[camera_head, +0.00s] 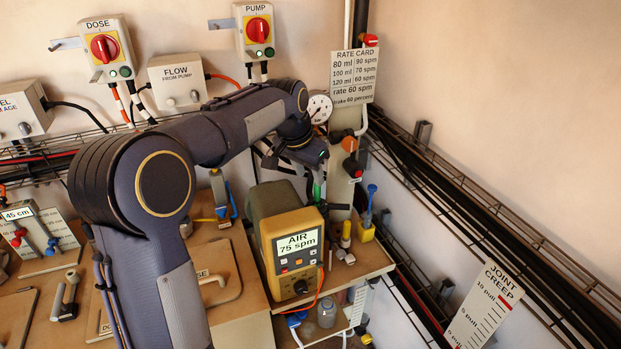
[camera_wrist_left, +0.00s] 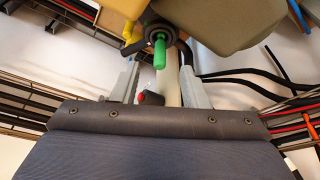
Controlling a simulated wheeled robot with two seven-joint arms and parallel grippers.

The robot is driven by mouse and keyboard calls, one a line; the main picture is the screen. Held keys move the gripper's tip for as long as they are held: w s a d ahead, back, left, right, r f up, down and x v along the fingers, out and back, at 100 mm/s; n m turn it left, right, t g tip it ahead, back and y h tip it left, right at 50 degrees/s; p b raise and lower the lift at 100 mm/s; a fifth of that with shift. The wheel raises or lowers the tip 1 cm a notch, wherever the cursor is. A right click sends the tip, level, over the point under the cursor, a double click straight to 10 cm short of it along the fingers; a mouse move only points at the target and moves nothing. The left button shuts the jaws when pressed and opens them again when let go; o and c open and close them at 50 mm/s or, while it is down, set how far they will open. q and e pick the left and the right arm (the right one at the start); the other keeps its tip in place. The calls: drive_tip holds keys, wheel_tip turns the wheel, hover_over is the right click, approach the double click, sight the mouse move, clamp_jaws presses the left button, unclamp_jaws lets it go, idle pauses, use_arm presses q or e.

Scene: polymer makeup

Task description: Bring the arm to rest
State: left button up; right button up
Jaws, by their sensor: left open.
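My left arm (camera_head: 165,195) rises from the bottom left of the head view and bends over to the right. Its left gripper (camera_head: 318,172) is near the column under the rate card, and its fingers are mostly hidden there. The wrist view shows the left gripper (camera_wrist_left: 158,78) with two grey fingers apart and nothing held between them. My right gripper is not in view.
The yellow AIR unit (camera_head: 292,250) stands on the bench just below the gripper. The rate card (camera_head: 352,75) and a round gauge (camera_head: 319,107) are close to the wrist. Cable trays (camera_head: 480,210) run along the right wall. DOSE (camera_head: 104,48) and PUMP (camera_head: 256,30) switches are on the back wall.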

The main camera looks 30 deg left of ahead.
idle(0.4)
use_arm(q)
drive_tip(key=shift+n+t+h, duration=0.3)
drive_tip(key=shift+n+h, duration=0.4)
drive_tip(key=shift+h, duration=0.1)
drive_tip(key=s, duration=0.7)
drive_tip(key=s+r, duration=0.1)
drive_tip(key=s, duration=0.2)
drive_tip(key=shift+s+d, duration=0.15)
drive_tip(key=shift+d, duration=0.05)
drive_tip(key=s+d+f+n, duration=0.1)
drive_tip(key=s+d+f, duration=0.1)
drive_tip(key=s, duration=0.5)
drive_tip(key=s+d+f+n+h, duration=0.1)
drive_tip(key=s+d+f, duration=0.2)
drive_tip(key=s, duration=0.4)
drive_tip(key=s+d+f+t, duration=0.1)
drive_tip(key=s+d+f, duration=0.1)
drive_tip(key=s, duration=0.5)
drive_tip(key=shift+s+d+f+n, duration=0.15)
drive_tip(key=shift+d+f+n, duration=0.25)
drive_tip(key=shift+d, duration=0.1)
